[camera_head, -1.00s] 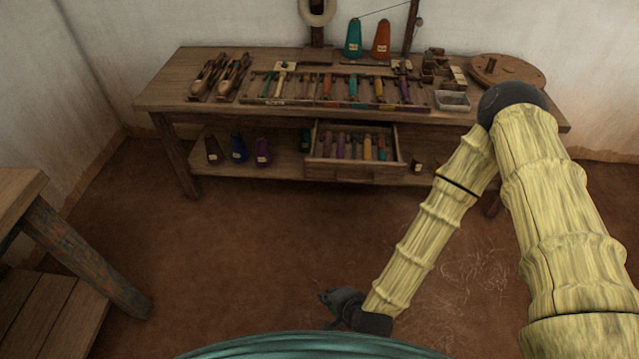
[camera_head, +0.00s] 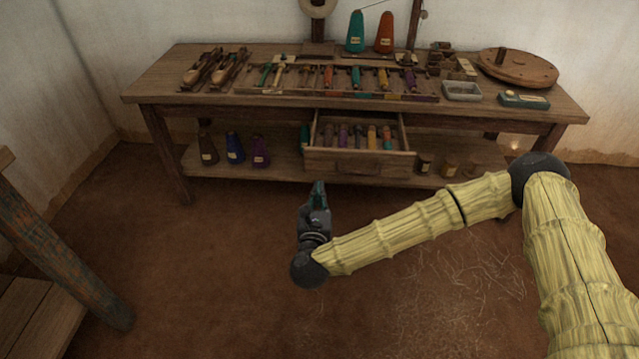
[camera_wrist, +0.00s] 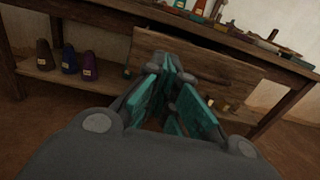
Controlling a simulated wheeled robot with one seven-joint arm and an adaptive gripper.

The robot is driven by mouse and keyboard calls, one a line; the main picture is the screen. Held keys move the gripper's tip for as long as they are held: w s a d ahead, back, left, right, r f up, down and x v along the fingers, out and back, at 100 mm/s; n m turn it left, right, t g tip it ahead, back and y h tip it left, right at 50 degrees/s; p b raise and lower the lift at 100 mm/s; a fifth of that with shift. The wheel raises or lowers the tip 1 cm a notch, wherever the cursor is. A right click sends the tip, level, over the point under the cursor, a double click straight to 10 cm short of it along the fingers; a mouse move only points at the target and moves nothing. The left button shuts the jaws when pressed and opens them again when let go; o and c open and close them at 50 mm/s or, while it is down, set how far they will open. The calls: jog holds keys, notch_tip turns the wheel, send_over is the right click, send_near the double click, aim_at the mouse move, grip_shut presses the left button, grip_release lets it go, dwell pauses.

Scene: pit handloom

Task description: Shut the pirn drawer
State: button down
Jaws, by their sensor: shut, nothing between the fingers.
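The pirn drawer (camera_head: 358,163) hangs under the bench top and is pulled out, with several coloured pirns showing inside. Its wooden front also shows in the wrist view (camera_wrist: 190,55), behind my fingers. My gripper (camera_head: 319,186) is shut and empty. It points toward the bench, in front of and slightly below the drawer front, near its left end. In the head view there seems to be a gap between the fingertips and the drawer; contact cannot be told in the wrist view. The teal finger pads (camera_wrist: 170,85) hide part of the drawer front.
The workbench (camera_head: 200,105) carries a rack of pirns, shuttles (camera_head: 215,68), a grey tray (camera_head: 461,91) and a round wooden disc (camera_head: 518,67). Coloured cones (camera_head: 235,147) stand on its lower shelf. Another wooden table (camera_head: 60,245) is at the left. The floor before the drawer is clear.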

aim_at(323, 155)
jog(key=w+b, duration=0.2)
jog(key=w, duration=1.1)
